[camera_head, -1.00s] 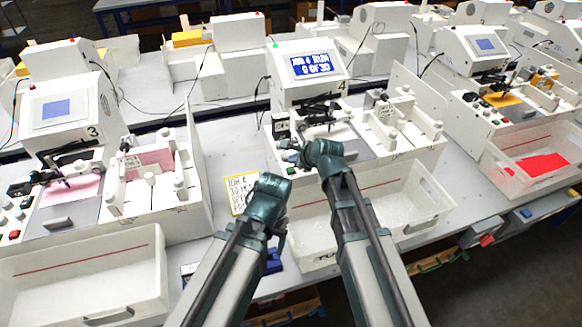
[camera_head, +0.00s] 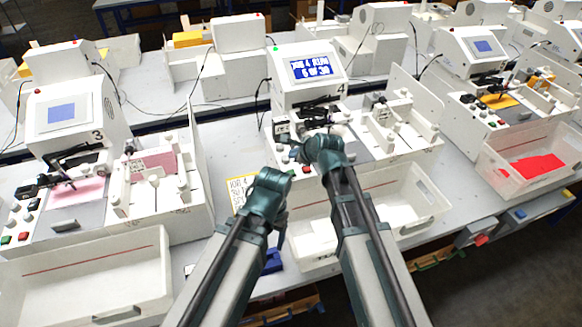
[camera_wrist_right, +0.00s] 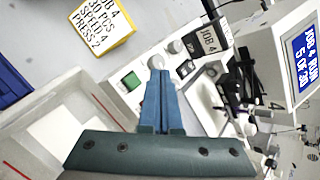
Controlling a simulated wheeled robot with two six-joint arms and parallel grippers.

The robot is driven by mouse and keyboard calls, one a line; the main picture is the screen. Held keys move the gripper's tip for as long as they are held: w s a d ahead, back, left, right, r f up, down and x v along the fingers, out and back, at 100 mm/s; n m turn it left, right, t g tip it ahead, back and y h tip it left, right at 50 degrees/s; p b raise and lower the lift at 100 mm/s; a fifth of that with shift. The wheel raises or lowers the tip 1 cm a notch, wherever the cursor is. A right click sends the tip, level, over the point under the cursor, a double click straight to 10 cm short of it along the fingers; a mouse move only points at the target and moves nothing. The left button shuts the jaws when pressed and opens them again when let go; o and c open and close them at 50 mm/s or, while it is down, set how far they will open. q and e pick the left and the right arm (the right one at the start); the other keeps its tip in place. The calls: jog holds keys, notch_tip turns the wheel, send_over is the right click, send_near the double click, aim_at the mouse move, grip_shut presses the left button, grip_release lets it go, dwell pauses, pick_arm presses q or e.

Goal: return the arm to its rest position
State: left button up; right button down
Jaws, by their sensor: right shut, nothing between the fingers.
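My right gripper (camera_head: 293,152) is at the front left of the station 4 plotter (camera_head: 310,88), above its button panel. In the right wrist view its blue fingers (camera_wrist_right: 160,76) are shut together with nothing between them. The tips appear close to a white knob, right of a green button (camera_wrist_right: 132,81); I cannot tell if they touch anything. My left arm's dark green wrist (camera_head: 268,190) is in front of station 4, left of the right arm; its fingers are not clearly visible. The blue screen (camera_head: 312,66) reads JOB 4 RUN, 5 OF 30.
A yellow-edged job card (camera_head: 240,188) lies on the table left of station 4. A white bin (camera_head: 420,215) stands in front of station 4. Station 3 (camera_head: 68,110) is to the left. A station with red sheets in its bin (camera_head: 540,165) is at right.

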jog(key=s+d+f+n+g+h, duration=0.2)
jog(key=s+d+f+n+g, duration=0.15)
jog(key=s+d+n, duration=0.6)
jog(key=s+d+f+n+g+h, duration=0.35)
jog(key=s+d+n, duration=0.35)
jog(key=s+n, duration=0.45)
jog(key=s+a+n, duration=0.1)
jog(key=a, duration=0.2)
jog(key=s+a+n+b, duration=0.1)
jog(key=s+a, duration=0.1)
jog(key=a, duration=0.2)
jog(key=s+a+f+n+g, duration=0.1)
jog(key=s+a, duration=0.1)
jog(key=a, duration=0.2)
jog(key=shift+a+f+n+b, duration=0.1)
jog(key=shift+a+n+b, duration=0.1)
jog(key=shift+n+b, duration=0.2)
